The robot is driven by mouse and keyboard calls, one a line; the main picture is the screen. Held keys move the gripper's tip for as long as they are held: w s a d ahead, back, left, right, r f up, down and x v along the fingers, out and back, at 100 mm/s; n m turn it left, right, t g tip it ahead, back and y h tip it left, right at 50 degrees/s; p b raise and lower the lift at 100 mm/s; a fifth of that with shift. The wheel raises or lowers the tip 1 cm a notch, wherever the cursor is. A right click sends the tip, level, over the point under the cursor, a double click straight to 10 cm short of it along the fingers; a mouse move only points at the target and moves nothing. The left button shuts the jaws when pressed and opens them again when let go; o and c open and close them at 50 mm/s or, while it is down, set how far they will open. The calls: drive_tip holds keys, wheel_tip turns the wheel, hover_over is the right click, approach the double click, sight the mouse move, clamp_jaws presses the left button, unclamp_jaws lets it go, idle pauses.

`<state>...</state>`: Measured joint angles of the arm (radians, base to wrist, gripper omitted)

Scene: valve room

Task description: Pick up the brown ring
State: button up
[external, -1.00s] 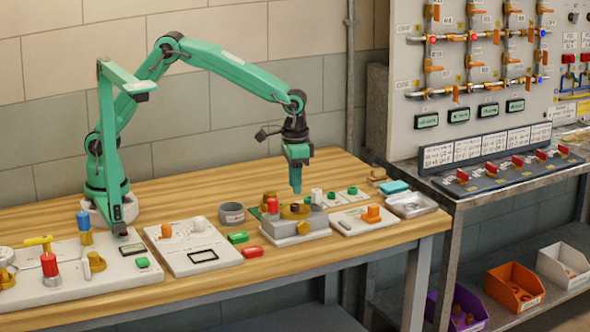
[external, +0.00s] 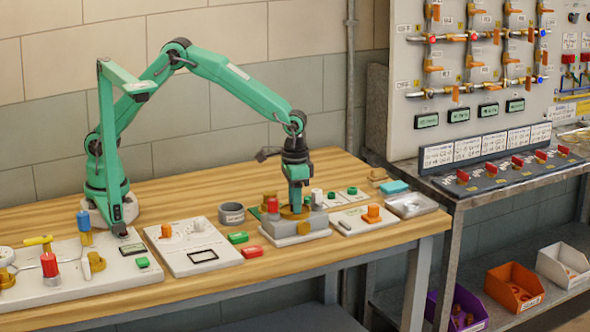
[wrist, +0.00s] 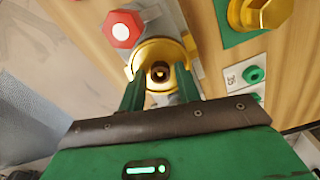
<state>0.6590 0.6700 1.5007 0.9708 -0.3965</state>
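In the wrist view, a small dark brown ring (wrist: 160,73) sits in the middle of a brass collar (wrist: 150,52). My gripper (wrist: 160,86) is open, with one green finger on each side of the ring. The fingers overlap the near part of the collar in this view; I cannot tell whether they touch it. In the external view, my gripper (external: 295,208) points straight down over the grey valve block (external: 291,232) on the bench. The ring is hidden there behind the fingers.
A red knob (wrist: 122,29) stands close beside the collar, and a white knob (external: 316,196) is nearby. A white panel (external: 352,224) is at right.

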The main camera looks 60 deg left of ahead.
clamp_jaws()
drive_tip(key=shift+r, duration=0.8)
wheel_tip(320, 180, up, 2)
drive_tip(key=shift+r, duration=0.2)
drive_tip(key=s+d+r, duration=0.4)
drive_tip(key=s+r, duration=0.3)
drive_tip(key=s, duration=0.4)
drive_tip(key=shift+d, duration=0.15)
drive_tip(key=shift+w, duration=0.1)
